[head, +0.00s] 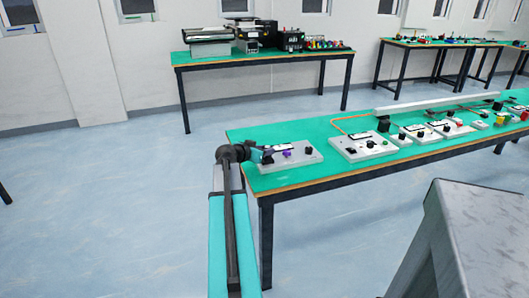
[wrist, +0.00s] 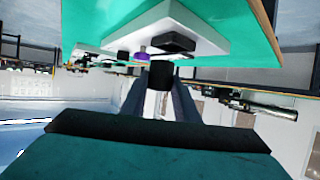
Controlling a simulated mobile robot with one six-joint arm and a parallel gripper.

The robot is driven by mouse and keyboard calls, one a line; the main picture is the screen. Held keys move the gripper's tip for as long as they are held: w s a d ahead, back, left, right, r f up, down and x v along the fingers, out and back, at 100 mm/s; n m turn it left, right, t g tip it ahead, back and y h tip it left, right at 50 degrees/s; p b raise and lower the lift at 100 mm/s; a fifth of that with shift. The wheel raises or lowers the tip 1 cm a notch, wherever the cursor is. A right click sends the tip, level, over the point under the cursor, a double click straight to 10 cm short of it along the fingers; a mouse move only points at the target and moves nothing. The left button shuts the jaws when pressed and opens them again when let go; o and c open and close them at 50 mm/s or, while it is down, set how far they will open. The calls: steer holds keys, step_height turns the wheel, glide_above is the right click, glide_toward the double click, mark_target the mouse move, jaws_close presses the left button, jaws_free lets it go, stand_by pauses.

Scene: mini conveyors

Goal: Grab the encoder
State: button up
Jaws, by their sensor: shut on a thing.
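My gripper (head: 264,154) reaches in over the left end of the near green table, at the left edge of a white panel box (head: 292,157). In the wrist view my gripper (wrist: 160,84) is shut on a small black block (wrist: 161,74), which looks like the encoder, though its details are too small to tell. The white panel (wrist: 205,32) lies just beyond the fingertips, with a purple knob (wrist: 142,55) and a black knob (wrist: 172,43) on it. I cannot tell whether the block touches the panel.
More panels stand to the right along the near green table (head: 258,184), the nearest being a white control panel (head: 362,148) with an orange cable. A back table (head: 262,60) carries machines. A grey metal block (head: 470,235) is at the lower right.

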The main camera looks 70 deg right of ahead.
steer(key=s+a+b, duration=0.5)
steer(key=a+b, duration=0.4)
steer(key=a, duration=0.1)
steer(key=shift+s+r+b, duration=0.25)
steer(key=shift+r+b, duration=0.05)
steer(key=shift+r, duration=0.05)
steer(key=b, duration=0.2)
steer(key=a+b, duration=0.1)
steer(key=b, duration=0.2)
steer(key=shift+s, duration=0.2)
steer(key=b, duration=0.3)
steer(key=shift+s+a+r, duration=0.1)
steer(key=shift+s+a, duration=0.1)
steer(key=shift+a, duration=0.1)
steer(key=shift+s+a+r+b, duration=0.2)
steer(key=shift+a+b, duration=0.2)
steer(key=shift+b, duration=1.05)
